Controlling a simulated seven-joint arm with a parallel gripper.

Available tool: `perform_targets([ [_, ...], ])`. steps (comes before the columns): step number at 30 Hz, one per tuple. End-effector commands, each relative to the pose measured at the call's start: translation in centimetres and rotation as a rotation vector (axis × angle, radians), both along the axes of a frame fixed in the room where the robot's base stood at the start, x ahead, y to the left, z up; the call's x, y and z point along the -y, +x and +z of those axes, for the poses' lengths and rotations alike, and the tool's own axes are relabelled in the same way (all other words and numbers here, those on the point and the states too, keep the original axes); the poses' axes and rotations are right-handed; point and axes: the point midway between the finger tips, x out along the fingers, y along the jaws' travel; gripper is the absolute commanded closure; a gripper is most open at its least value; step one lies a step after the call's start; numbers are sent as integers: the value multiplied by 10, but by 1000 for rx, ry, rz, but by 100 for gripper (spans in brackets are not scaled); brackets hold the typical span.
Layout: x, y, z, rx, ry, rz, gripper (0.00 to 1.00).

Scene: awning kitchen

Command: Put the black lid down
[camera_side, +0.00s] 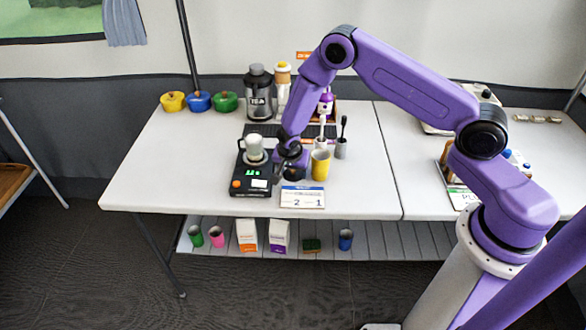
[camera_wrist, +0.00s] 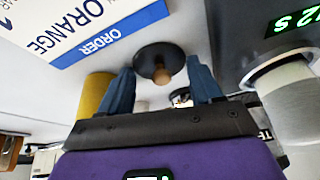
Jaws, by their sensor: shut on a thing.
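The black lid (camera_wrist: 150,55) is a dark disc with a wooden knob (camera_wrist: 163,75), seen in the wrist view between my blue fingers. My gripper (camera_wrist: 162,70) is shut on it, with one finger on each side. In the side view my gripper (camera_side: 291,168) is low over the white table, between the black scale and the yellow cup. The lid is hard to tell from the dark fingers there. I cannot tell whether the lid touches the table.
The yellow cup (camera_side: 320,166) stands close at right, and the order card (camera_side: 302,197) in front. A grinder (camera_side: 259,95) stands behind. Yellow, blue and green pots (camera_side: 198,101) line the back left. The table's left is clear.

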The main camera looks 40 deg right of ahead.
Motion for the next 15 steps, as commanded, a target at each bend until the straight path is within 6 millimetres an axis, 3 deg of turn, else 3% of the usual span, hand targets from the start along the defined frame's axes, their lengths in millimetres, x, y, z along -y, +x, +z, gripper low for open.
perform_targets([
  [12,2,1,-11,0,9,-3,64],
  [13,2,1,-11,1,9,-4,25],
  [15,2,1,-11,0,8,-4,25],
])
